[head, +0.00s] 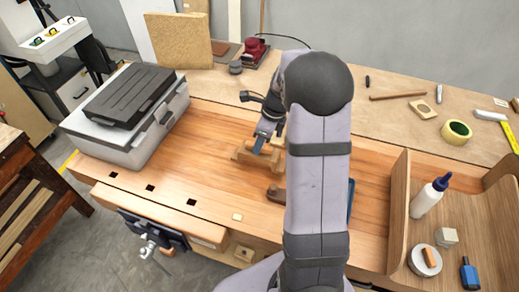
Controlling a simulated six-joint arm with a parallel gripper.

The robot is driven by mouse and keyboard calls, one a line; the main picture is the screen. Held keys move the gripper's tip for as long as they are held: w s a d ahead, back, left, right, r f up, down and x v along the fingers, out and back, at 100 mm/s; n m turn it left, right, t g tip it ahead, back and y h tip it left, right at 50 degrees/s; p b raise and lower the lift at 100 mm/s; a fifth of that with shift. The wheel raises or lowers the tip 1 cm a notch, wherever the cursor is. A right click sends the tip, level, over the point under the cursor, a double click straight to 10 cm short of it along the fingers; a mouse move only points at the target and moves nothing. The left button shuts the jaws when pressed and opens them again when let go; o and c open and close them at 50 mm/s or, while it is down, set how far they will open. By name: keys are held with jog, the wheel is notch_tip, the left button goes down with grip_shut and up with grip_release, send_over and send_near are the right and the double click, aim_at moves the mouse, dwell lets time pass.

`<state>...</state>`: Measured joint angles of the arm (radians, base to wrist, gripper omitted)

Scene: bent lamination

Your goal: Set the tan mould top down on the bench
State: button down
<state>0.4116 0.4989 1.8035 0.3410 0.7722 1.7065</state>
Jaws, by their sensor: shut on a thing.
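The tan mould top (248,156) is a wooden block near the middle of the bench (210,180), just left of my arm. My gripper (259,144) points down at it from above and is shut on it. The gripper's fingers and my arm hide part of the block. I cannot tell whether its underside touches the bench or is slightly above it. A darker brown curved piece (276,193) lies in front of it, partly hidden behind my arm.
A grey case (125,115) stands on the bench at left. A wooden tray (462,262) with a glue bottle (430,196) is at right. The bench between case and block is clear.

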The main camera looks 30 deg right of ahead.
jog(key=shift+f+p, duration=0.35)
jog(key=shift+f, duration=1.3)
jog(key=c, duration=1.7)
grip_release()
jog(key=shift+f, duration=0.15)
